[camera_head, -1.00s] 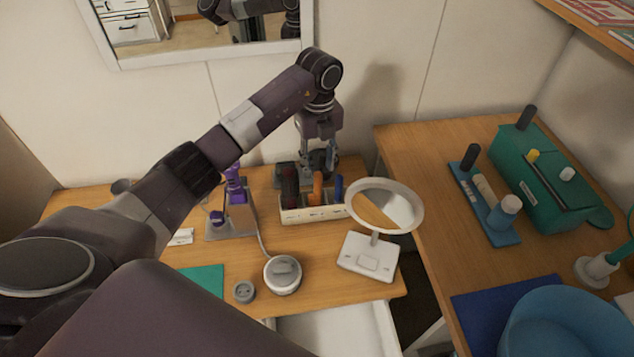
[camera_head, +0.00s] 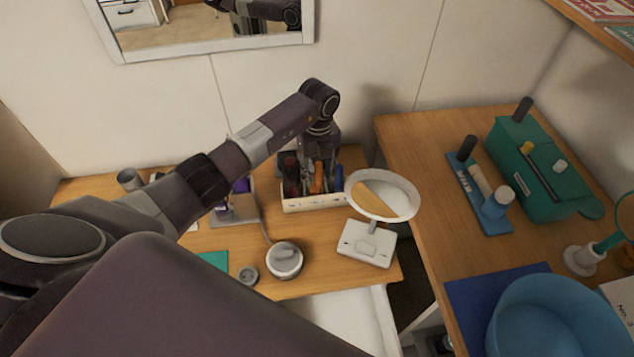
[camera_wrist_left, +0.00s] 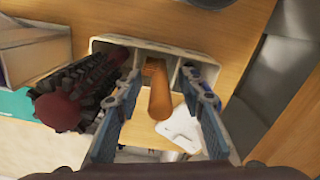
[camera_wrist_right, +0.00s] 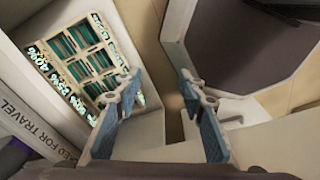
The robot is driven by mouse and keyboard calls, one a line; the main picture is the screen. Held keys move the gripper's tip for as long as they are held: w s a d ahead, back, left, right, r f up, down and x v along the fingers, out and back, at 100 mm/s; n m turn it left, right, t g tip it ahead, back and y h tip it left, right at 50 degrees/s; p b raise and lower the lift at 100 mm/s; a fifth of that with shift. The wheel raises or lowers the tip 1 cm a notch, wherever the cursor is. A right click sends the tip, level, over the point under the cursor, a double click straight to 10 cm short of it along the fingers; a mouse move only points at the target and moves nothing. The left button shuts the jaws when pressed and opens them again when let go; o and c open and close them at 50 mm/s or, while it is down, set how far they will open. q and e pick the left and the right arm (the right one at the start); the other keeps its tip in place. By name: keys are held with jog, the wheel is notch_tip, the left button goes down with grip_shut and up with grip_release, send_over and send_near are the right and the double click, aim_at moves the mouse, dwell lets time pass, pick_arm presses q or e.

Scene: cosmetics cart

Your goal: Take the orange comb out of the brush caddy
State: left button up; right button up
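The brush caddy (camera_head: 314,203) is a pale box with compartments on the wooden table, below the mirror. The orange comb (camera_head: 318,181) stands upright in its middle compartment; its rounded handle (camera_wrist_left: 160,92) shows in the left wrist view. My left gripper (camera_head: 318,176) is lowered over the caddy. In the left wrist view its open fingers (camera_wrist_left: 163,95) stand on either side of the orange handle, with gaps on both sides. The comb's lower part is hidden in the caddy. My right gripper (camera_wrist_right: 165,95) is open and empty in the right wrist view, away from the caddy.
A dark bristled brush with a red end (camera_wrist_left: 62,108) stands in the caddy's left compartment, close to a left finger. A blue item (camera_head: 339,178) stands on the right. A round mirror on a stand (camera_head: 384,195) is right of the caddy. A grey-white round device (camera_head: 284,262) sits in front.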

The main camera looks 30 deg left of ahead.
pick_arm(q)
grip_shut()
jog(key=shift+r, duration=0.1)
